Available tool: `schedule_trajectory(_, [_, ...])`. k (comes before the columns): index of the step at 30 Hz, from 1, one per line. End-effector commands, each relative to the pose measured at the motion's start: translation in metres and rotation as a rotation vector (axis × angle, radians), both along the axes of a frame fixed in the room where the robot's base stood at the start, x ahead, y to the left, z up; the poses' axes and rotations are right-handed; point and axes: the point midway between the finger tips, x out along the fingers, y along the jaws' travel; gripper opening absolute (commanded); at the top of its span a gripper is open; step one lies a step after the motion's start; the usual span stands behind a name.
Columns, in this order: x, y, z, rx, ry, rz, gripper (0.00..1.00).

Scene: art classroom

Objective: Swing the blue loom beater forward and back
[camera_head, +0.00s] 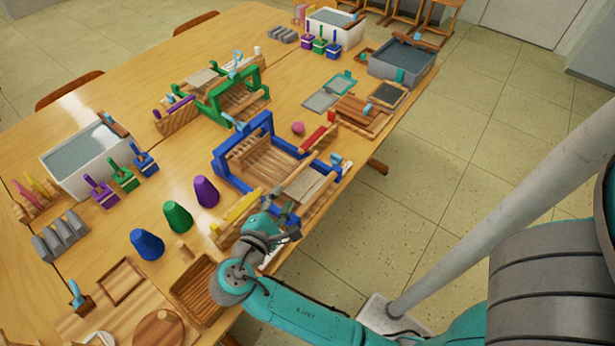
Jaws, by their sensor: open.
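The blue loom (232,180) stands near the right edge of the table, with wooden slats inside its blue frame. Its blue beater (262,122) is an upright bar at the loom's far end, with a light blue knob (238,124) beside its left side. Its exact tilt is hard to tell. My gripper (290,210) is at the loom's near end, by the pale woven panel (304,187), apart from the beater. It is open. My own wrist partly hides the jaws, and I cannot tell whether they touch the loom.
A green loom (222,90) stands behind the blue one. Purple, green and blue cones (177,217) stand to the left. A wooden tray (200,285) lies beside my wrist.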

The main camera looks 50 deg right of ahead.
Motion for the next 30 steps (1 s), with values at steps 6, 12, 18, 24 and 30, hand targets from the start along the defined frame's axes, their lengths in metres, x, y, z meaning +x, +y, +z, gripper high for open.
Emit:
schedule_trajectory(6, [0.012,0.0,0.006,0.003,0.099,0.02,0.41])
schedule_trajectory(12, [0.016,-0.016,0.001,0.002,0.105,0.018,0.41])
schedule_trajectory(18, [0.026,-0.046,-0.007,0.003,0.104,0.017,0.41])
schedule_trajectory(24, [0.035,-0.074,-0.016,0.002,0.103,0.017,0.41])
schedule_trajectory(30, [0.042,-0.092,-0.021,0.002,0.103,0.019,0.41])
